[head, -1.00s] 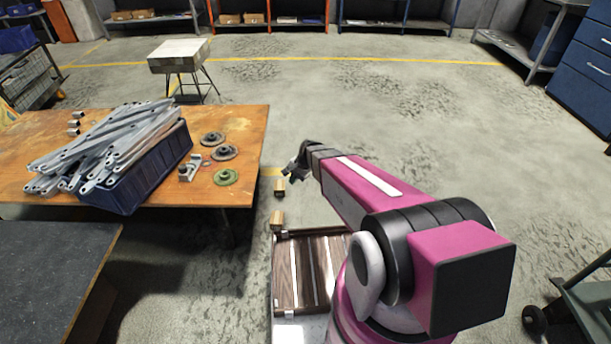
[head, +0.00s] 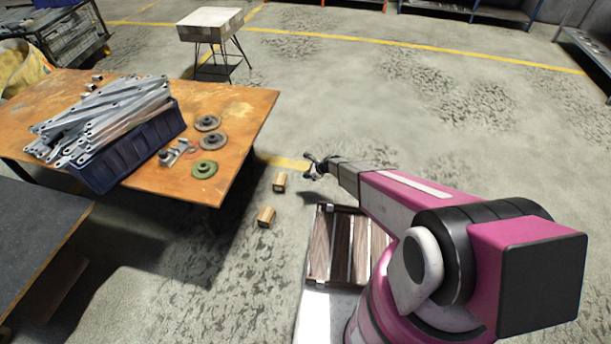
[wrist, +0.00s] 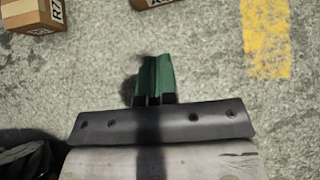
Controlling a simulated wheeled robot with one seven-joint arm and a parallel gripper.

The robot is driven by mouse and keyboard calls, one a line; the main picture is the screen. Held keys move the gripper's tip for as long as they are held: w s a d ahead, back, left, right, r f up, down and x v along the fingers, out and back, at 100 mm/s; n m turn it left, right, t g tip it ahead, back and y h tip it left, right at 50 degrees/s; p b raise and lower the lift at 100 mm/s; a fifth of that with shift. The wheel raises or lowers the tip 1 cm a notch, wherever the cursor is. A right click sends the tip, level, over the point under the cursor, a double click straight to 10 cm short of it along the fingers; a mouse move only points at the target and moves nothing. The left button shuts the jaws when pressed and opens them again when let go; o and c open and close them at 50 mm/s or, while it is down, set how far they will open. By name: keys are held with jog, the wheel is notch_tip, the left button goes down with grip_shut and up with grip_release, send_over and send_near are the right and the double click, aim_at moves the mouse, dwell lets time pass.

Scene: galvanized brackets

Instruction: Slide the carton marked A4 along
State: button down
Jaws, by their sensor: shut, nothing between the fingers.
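Two small brown cartons sit on the floor beside the wooden table in the head view. The farther carton (head: 279,182) is just left of my gripper (head: 313,167), and the nearer carton (head: 266,217) is closer to me. In the wrist view a carton (wrist: 30,15) at the top left has a label that looks like R7. Another carton (wrist: 150,3) is cut off by the top edge, its mark only partly visible. I cannot read A4 on any carton. My gripper's green fingers (wrist: 158,72) are shut and empty, apart from both cartons.
The wooden table (head: 240,140) left of the cartons holds a blue bin (head: 130,160) of metal strips and several round parts. A slatted wooden surface (head: 342,245) lies below my arm. A yellow floor line (wrist: 268,35) is right in the wrist view. Floor beyond is open.

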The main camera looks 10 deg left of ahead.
jog(key=x, duration=0.8)
jog(key=shift+f, duration=0.15)
jog(key=a, duration=0.3)
jog(key=shift+w, duration=0.1)
jog(key=shift+a, duration=0.55)
jog(key=a, duration=1)
jog(key=w+a, duration=0.1)
jog(key=a, duration=0.4)
jog(key=shift+w+a, duration=0.1)
jog(key=shift+a, duration=0.1)
jog(key=d, duration=0.4)
jog(key=v, duration=1)
